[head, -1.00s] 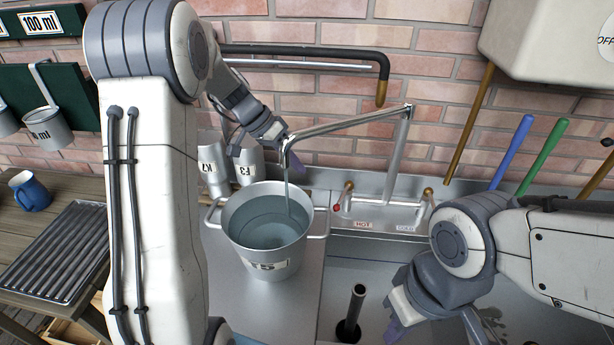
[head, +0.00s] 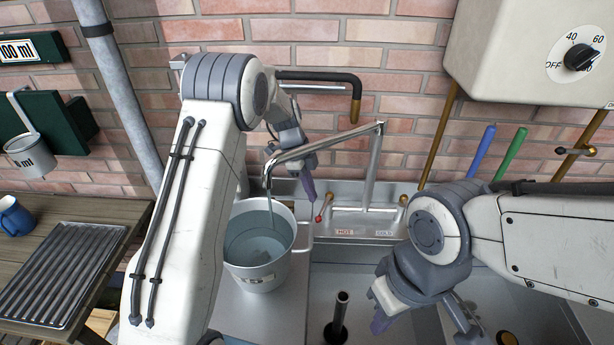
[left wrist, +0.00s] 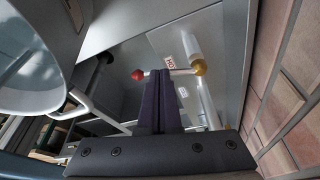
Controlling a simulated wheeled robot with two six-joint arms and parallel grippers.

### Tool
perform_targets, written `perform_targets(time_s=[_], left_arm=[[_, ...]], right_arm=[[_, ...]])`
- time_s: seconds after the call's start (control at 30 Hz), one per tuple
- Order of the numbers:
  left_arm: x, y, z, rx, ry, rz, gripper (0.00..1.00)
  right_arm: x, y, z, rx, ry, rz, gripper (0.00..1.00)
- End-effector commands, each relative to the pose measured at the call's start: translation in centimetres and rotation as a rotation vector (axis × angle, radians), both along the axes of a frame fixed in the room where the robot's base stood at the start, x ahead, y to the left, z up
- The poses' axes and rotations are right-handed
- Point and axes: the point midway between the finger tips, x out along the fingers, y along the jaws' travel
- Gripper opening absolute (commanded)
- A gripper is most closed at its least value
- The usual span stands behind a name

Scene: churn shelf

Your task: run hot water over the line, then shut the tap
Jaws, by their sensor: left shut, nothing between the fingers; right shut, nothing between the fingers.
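The metal pail (head: 238,268) stands on the steel drainboard under the swivel spout (head: 322,143), with water (head: 255,238) in it. A thin stream falls from the spout's end into the pail. I cannot make out the line inside the pail. The hot tap lever (head: 325,207) with its red knob stands behind the HOT label. My left gripper (head: 311,194) is shut and empty, its fingertips close beside this lever. In the left wrist view the shut fingers (left wrist: 161,85) overlap the lever's rod, between the red knob (left wrist: 137,75) and brass hub; contact is unclear. My right gripper (head: 380,320) is shut and empty over the sink.
The cold tap (head: 403,200) is right of the hot one. A heater box (head: 525,50) with a dial (head: 580,57) hangs at upper right. A black standpipe (head: 338,318) rises in the sink. A ribbed tray (head: 62,272) and blue mug (head: 14,214) sit on the left table.

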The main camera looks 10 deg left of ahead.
Motion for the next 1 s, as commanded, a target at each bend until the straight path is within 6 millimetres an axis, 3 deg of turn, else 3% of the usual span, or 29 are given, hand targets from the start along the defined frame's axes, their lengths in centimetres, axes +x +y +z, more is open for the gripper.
perform_targets(time_s=[0.23,0.63,1.0], left_arm=[[-0.2,-0.8,-2.6,-0.001,0.002,-0.001,0.00],[-0.1,-0.9,-3.0,0.000,0.000,0.003,0.00],[-0.8,-2.7,-3.5,0.000,-0.002,0.115,0.00]], right_arm=[[0.0,0.0,0.9,0.000,0.000,-0.001,0.00],[0.0,0.0,0.8,0.000,0.000,-0.001,0.00],[0.0,0.0,-3.3,0.000,0.000,0.000,0.00]])
